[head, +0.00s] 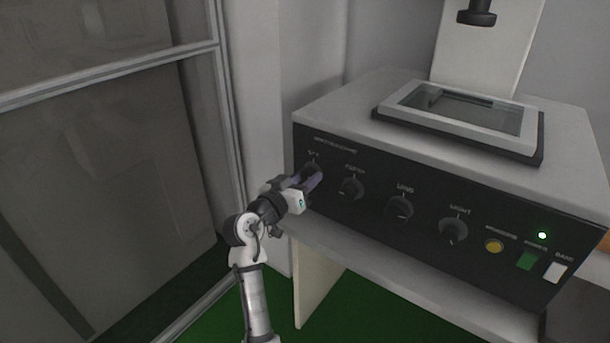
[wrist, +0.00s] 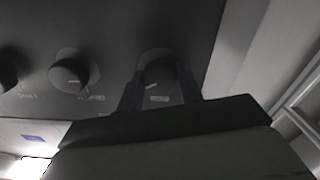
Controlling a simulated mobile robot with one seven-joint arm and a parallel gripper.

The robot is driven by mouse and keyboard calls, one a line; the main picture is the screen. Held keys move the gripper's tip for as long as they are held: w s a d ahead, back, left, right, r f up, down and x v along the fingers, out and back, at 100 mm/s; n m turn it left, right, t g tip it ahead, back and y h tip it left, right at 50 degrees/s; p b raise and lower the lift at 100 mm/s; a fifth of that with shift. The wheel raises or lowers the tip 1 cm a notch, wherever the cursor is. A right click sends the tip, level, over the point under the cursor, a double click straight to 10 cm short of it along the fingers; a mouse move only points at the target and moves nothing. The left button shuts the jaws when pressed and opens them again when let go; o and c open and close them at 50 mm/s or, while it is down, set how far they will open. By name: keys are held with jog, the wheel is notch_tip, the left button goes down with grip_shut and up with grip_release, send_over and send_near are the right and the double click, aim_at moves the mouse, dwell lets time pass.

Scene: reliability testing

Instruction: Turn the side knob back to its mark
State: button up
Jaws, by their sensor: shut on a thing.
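The side knob (head: 313,167) is the leftmost round black knob on the machine's dark front panel. My gripper (head: 311,178) reaches it from the front and hides most of it in the head view. In the wrist view, the knob (wrist: 158,70) sits between the two dark fingers of my gripper (wrist: 160,88), which is shut on it. A short, pale, slightly slanted pointer line shows on the knob, beside a small pale label on the panel. The label is too blurred to read, and I cannot tell whether the pointer lines up with a mark.
Three more black knobs, the nearest of them (head: 352,188), stand in a row to the right. A glass-panelled frame (head: 120,75) stands left of my arm.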

jog(key=n+p, duration=0.2)
jog(key=n, duration=0.1)
jog(key=n+p, duration=0.2)
jog(key=n, duration=0.1)
jog(key=shift+r+n, duration=0.2)
jog(key=shift+n, duration=0.1)
jog(key=n+p, duration=0.2)
jog(key=n, duration=0.1)
jog(key=shift+f+n+p, duration=0.1)
jog(key=shift+n+p, duration=1.15)
jog(key=shift+n, duration=0.25)
jog(key=o, duration=1)
jog(key=b+v, duration=0.3)
jog(key=v, duration=1)
jog(key=shift+s+a, duration=0.25)
jog(key=shift+s, duration=0.1)
